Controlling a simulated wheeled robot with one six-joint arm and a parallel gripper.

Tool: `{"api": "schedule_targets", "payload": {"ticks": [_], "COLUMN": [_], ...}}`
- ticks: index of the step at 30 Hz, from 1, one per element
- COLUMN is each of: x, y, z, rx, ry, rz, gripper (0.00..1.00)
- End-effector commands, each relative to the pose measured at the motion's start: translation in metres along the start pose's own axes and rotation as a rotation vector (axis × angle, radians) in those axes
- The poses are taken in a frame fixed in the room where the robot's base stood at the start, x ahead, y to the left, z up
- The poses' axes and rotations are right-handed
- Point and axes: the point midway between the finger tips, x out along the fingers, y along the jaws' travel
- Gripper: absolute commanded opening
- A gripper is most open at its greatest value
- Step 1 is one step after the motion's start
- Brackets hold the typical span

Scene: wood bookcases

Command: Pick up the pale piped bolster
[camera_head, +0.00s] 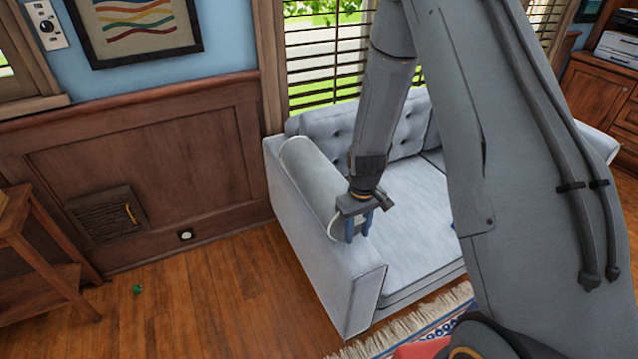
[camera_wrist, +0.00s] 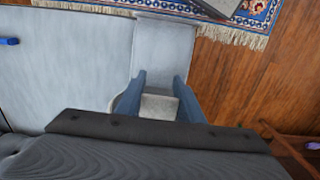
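The pale piped bolster (camera_head: 308,178) is a light grey cylinder lying along the inside of the sofa's left armrest, its near round end edged with piping. My gripper (camera_head: 359,226) points down beside and partly in front of that near end. In the wrist view my gripper (camera_wrist: 160,77) has its two blue fingers spread apart. A pale piece, seemingly the bolster (camera_wrist: 158,107), shows between the finger bases. I cannot tell whether the fingers touch it. My arm hides part of the sofa.
The light blue-grey sofa (camera_head: 407,245) stands under a window with blinds. A small blue item (camera_wrist: 9,41) lies on its seat. A fringed patterned rug (camera_head: 385,340) lies in front.

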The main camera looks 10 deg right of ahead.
Motion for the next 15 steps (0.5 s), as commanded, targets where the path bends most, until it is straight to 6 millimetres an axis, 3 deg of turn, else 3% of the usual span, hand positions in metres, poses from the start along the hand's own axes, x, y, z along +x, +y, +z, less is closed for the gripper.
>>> {"api": "schedule_targets", "payload": {"ticks": [1, 5, 15], "x": [0.0000, -0.0001, -0.0030], "y": [-0.0001, -0.0001, 0.0002], "z": [0.0000, 0.0000, -0.0012], "rx": [0.000, -0.001, -0.001], "ry": [0.000, 0.000, 0.002], "rz": [0.000, 0.000, 0.001], "gripper": [0.23, 0.01, 0.00]}}
